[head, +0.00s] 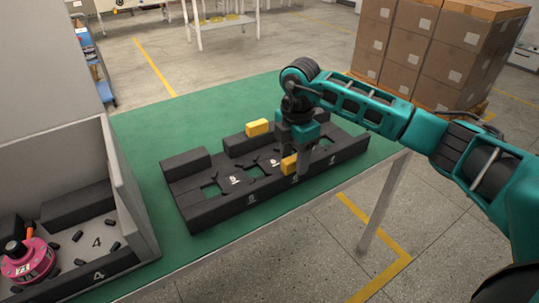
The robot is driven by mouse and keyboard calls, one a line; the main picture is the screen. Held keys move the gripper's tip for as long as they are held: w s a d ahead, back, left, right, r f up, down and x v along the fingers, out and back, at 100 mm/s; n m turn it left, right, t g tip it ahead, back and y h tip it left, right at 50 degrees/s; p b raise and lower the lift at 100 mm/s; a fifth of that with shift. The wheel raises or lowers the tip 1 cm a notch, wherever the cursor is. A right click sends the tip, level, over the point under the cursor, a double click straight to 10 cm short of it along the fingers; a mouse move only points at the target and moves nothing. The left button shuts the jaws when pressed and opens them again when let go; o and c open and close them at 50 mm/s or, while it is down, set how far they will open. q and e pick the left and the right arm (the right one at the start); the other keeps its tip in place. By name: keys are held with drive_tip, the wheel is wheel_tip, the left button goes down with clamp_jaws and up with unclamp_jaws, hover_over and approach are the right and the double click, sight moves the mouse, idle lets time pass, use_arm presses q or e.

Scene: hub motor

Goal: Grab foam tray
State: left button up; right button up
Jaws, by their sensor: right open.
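The black foam tray (245,199) lies on the green table top, with cut-out openings along its middle and raised blocks along its edges. Yellow pieces show at it: one yellow block (257,127) on the far edge and another yellow block (288,164) on the near side. My right gripper (302,165) points down over the right half of the tray, close to the near yellow block. Its jaws are open. Whether its fingers touch the tray cannot be told. My left gripper is not in view.
A grey bin (129,195) on the left holds black foam, small black pieces and a pink hub motor (27,261). The green table (155,132) is clear behind the tray. Stacked cardboard boxes (434,45) stand behind my right arm.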

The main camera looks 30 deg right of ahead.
drive_tip(key=shift+f, duration=1.35)
drive_tip(key=shift+c, duration=0.4)
clamp_jaws()
